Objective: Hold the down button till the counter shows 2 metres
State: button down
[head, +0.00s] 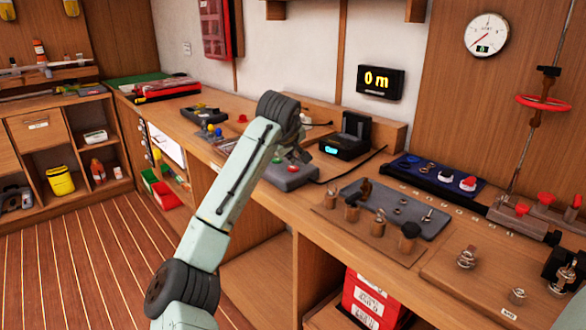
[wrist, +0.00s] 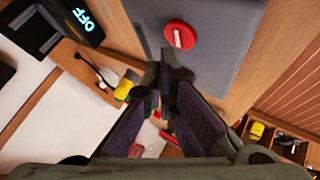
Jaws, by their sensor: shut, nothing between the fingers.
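The wall counter (head: 380,81) reads "0 m" in yellow on a black display. A grey control box (head: 290,177) lies on the bench below my forearm, with a green button (head: 277,160) and a red button (head: 293,169) on top. In the wrist view the grey box (wrist: 218,75) carries a red button (wrist: 180,35) with a pale bar on it. I cannot tell any up or down mark. My gripper (wrist: 164,72) is shut and empty, its tips beside the red button in the picture; contact cannot be told. In the head view my arm hides part of it.
A black device (head: 345,142) with a lit display stands behind the box; its display (wrist: 84,18) reads "OFF" in the wrist view. A grey tray (head: 395,210) and wooden pegs lie to the right. Yellow and blue knobs (head: 212,131) are to the left.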

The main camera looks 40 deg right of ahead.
aim_at(290, 168)
jog(key=shift+f, duration=0.1)
jog(key=shift+f, duration=0.35)
jog(key=shift+f, duration=0.5)
dwell(2.7)
dwell(2.2)
jog(key=shift+r+p, duration=0.8)
jog(key=shift+r, duration=0.15)
jog(key=shift+r+p, duration=2.2)
jog(key=shift+r, duration=0.25)
